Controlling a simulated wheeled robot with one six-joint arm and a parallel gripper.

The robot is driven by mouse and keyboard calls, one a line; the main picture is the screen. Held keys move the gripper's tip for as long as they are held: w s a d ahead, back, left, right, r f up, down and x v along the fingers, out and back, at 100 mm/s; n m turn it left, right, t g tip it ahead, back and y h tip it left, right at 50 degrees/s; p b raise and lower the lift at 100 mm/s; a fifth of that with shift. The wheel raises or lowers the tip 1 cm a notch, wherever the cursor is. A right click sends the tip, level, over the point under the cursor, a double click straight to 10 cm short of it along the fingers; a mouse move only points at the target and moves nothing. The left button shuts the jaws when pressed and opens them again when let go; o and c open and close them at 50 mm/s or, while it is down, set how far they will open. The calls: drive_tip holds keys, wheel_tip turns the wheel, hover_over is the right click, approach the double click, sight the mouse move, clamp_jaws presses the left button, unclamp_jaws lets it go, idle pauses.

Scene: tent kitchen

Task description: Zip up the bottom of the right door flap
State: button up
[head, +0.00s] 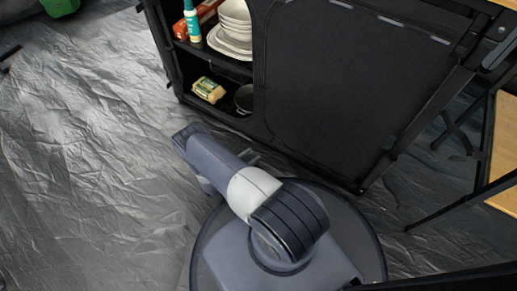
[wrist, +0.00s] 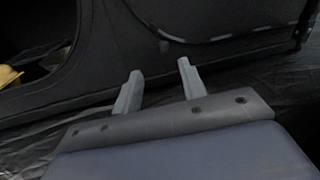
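The right door flap (head: 350,80) is a black fabric panel covering the right side of the black camp cabinet. Its lower edge and rounded lower-left corner show in the wrist view (wrist: 225,15), with a pale dashed line along the bottom seam (wrist: 222,37). A small grey tab (wrist: 163,46) sits by that corner; it may be the zip pull, but it is too blurred to tell. My gripper (wrist: 158,68) is open and empty, its two pale fingers pointing at the cabinet's base just below the corner. In the head view my gripper (head: 250,157) is mostly hidden behind my arm.
The cabinet's left side is open, with stacked white bowls (head: 235,20), a teal-and-white bottle (head: 192,22), a yellow packet (head: 208,90) and a dark pot (head: 244,98). A table with thin black legs (head: 440,215) stands right. The crinkled grey floor (head: 90,170) is clear at left.

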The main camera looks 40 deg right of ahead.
sight(271, 141)
drive_tip(key=shift+s+a, duration=0.15)
drive_tip(key=shift+a, duration=1.05)
drive_tip(key=d+b, duration=0.2)
drive_tip(key=d, duration=0.9)
drive_tip(key=shift+d, duration=0.2)
